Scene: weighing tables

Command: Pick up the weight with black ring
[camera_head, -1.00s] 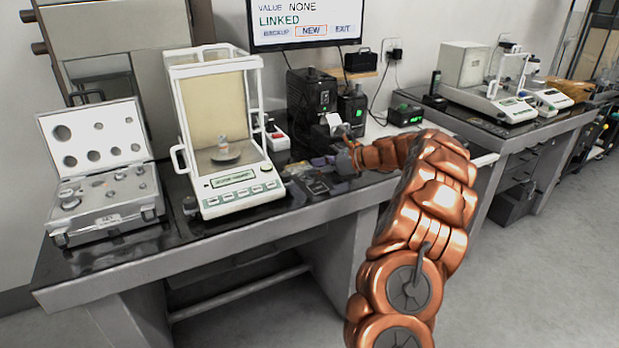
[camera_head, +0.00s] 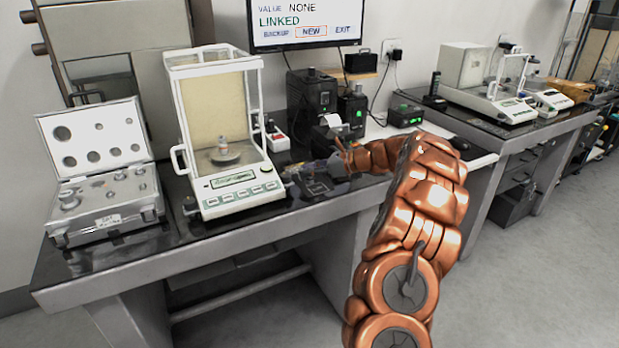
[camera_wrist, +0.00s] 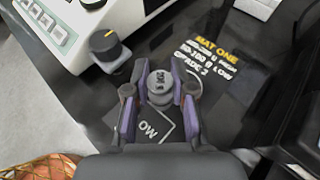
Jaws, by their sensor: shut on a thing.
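A small grey metal weight (camera_wrist: 160,84) with a knobbed top stands upright between the purple-padded fingers of my gripper (camera_wrist: 159,100) in the wrist view. The fingers are shut on its sides. I cannot make out a black ring on it from this angle. It is over a dark mat with printed lettering (camera_wrist: 210,55), and I cannot tell whether its base touches the mat. In the head view my gripper (camera_head: 310,172) is low over the table, right of the balance, and the weight in it is too small to make out.
A glass-sided balance (camera_head: 236,190) stands to the left, with a small weight (camera_head: 222,146) on its pan. An open case of weights (camera_head: 108,222) is further left. A black knob (camera_wrist: 104,44) is close to my left finger. Black devices (camera_head: 312,100) stand behind.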

